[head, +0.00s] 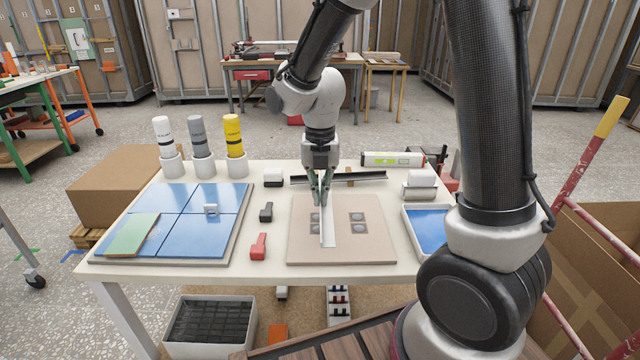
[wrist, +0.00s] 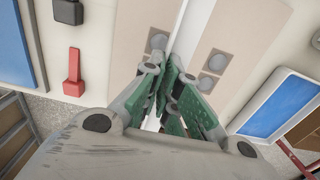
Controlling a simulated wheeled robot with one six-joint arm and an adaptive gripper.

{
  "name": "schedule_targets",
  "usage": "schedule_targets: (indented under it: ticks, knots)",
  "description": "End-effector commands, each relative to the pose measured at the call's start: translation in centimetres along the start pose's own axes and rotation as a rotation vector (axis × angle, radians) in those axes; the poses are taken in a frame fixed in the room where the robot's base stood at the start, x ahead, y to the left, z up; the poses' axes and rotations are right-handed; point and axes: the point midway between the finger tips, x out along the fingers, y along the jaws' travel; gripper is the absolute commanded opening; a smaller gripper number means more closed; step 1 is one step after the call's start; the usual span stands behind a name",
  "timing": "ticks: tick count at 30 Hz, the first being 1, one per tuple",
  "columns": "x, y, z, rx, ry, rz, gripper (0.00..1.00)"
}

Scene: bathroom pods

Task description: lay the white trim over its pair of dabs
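The white trim (head: 327,228) is a long, narrow strip, upright in my gripper's fingers over the beige board (head: 380,250). It also shows in the wrist view (wrist: 194,30). My gripper (head: 322,192) is shut on its far part; the fingers also show in the wrist view (wrist: 172,82). Round grey dabs sit on square patches of the board: a left pair (head: 315,217) beside the trim, partly covered by it, and a right pair (head: 357,217) in the clear. The trim runs between the pairs, closer to the left one. I cannot tell whether its lower edge touches the board.
Blue tiles (head: 180,205) with a green piece (head: 132,235) lie at left. A red clamp-like tool (head: 259,246) and black blocks (head: 266,212) stand left of the board. Dark profiles (head: 365,177) lie behind it. A blue-bottomed tray (head: 430,228) is at right.

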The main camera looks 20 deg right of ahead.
Motion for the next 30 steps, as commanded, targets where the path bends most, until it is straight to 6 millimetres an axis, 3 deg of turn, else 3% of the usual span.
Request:
schedule_targets:
  ticks: [15, 30]
  knots:
    - [4.8, 0.0, 0.0, 0.001, 0.001, -0.001, 0.0]
    - [5.3, 0.0, 0.0, 0.001, 0.0, 0.0, 0.0]
